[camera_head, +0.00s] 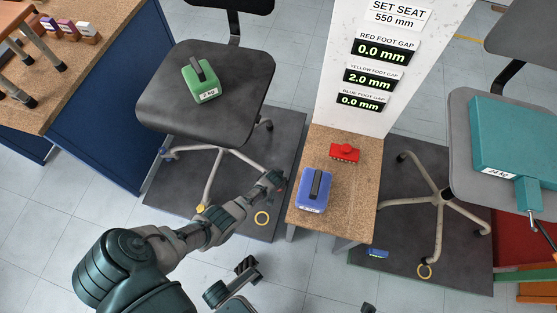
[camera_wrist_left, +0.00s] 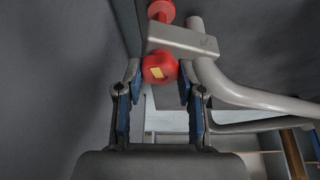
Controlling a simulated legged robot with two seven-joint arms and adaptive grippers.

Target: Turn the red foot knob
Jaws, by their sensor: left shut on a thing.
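The red foot knob (camera_wrist_left: 158,68) has a yellow mark on its face and sits under a grey chair-leg end (camera_wrist_left: 185,40) in the left wrist view. My left gripper (camera_wrist_left: 158,82) has its two fingers closed on either side of it. In the head view my left gripper (camera_head: 276,181) is at the right foot of the black chair (camera_head: 205,95), and the knob is mostly hidden there. My right gripper (camera_head: 231,279) is low in the head view, fingers apart and empty. The display reads red foot gap (camera_head: 383,51) 0.0 mm, yellow 2.0 mm, blue 0.0 mm.
A green weight (camera_head: 201,80) rests on the seat. A wooden stand (camera_head: 355,190) to the right holds a blue weight (camera_head: 314,190) and a red block (camera_head: 345,153). A second chair (camera_head: 445,197) stands farther right. A workbench (camera_head: 100,85) is at the left.

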